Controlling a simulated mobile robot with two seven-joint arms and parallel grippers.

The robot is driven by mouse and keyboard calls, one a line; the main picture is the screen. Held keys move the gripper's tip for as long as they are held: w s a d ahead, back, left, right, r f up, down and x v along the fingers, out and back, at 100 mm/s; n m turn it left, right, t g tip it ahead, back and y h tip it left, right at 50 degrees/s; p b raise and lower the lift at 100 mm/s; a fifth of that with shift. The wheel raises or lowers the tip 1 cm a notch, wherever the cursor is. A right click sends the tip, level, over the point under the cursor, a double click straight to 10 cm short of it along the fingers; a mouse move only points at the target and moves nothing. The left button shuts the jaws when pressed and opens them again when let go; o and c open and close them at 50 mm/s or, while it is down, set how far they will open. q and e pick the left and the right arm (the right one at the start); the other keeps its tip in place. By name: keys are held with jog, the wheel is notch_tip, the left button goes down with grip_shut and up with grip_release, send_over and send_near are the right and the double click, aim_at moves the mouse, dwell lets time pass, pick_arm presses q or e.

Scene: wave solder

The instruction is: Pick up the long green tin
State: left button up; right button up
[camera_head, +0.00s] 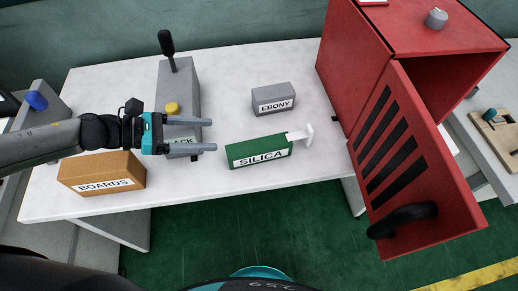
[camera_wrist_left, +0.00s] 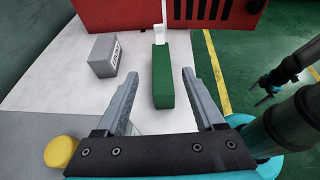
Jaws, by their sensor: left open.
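The long green tin (camera_head: 260,150) lies on the white table, with a label reading SILICA on its front side and a white T-shaped piece at its right end. My left gripper (camera_head: 211,135) is open and empty to the left of the tin, with its fingers pointing toward it. In the left wrist view the green tin (camera_wrist_left: 162,78) lies ahead, between the lines of the two open fingers (camera_wrist_left: 160,88), apart from them.
A grey EBONY box (camera_head: 273,99) stands behind the tin. An orange BOARDS box (camera_head: 102,173) and a grey box with a lever (camera_head: 181,82) stand left, near my left arm. A red cabinet (camera_head: 400,40) with its door open (camera_head: 420,160) stands right. White table (camera_head: 225,75) shows bare between.

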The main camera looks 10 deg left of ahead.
pick_arm(q)
jog(key=b, duration=0.2)
send_near(230, 151)
jog(key=x, duration=0.5)
jog(key=shift+s+d+f, duration=0.1)
jog(key=shift+f, duration=0.05)
jog(key=x, duration=0.6)
jog(key=shift+d, duration=0.2)
grip_shut()
